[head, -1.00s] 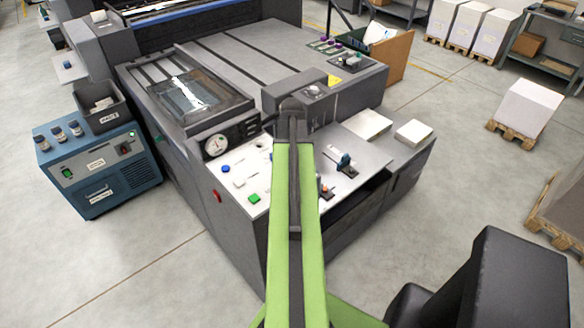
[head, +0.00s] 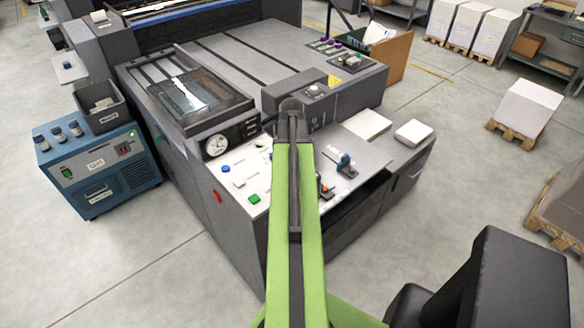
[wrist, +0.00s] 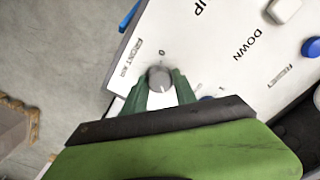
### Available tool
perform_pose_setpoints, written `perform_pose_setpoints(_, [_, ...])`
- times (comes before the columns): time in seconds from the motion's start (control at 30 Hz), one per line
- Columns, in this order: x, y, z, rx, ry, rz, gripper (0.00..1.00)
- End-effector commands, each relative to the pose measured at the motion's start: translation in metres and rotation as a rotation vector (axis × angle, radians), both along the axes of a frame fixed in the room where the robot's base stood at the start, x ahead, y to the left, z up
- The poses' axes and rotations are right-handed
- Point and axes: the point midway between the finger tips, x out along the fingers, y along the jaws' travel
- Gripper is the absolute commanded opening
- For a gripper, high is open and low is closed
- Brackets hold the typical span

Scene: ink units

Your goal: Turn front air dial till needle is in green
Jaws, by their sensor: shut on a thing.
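The front air dial (wrist: 159,78) is a small grey round knob on the white panel, with a "0" printed above it and "FRONT AIR" lettering to its left. My gripper (wrist: 160,84) has its green fingers on both sides of the knob and is shut on it. A pale index line shows on the knob's lower part. In the head view my arm hides the knob and the fingers. The round gauge (head: 217,145) stands at the panel's back left; its needle and coloured bands are too small to read.
The white control panel (head: 238,171) carries a blue button (head: 225,169), a green button (head: 254,198) and "UP" and "DOWN" lettering. A blue unit (head: 97,170) stands on the floor at left.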

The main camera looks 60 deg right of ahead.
Motion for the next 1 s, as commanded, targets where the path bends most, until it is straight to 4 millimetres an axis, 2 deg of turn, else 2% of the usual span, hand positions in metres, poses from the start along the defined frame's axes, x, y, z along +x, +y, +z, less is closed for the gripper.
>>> perform_pose_setpoints(0.5, [-0.0005,-0.0001,-0.0002,-0.001,0.003,-0.435,0.00])
perform_pose_setpoints(1.0, [-0.0012,-0.0003,-0.0002,-0.001,0.003,-0.607,0.00])
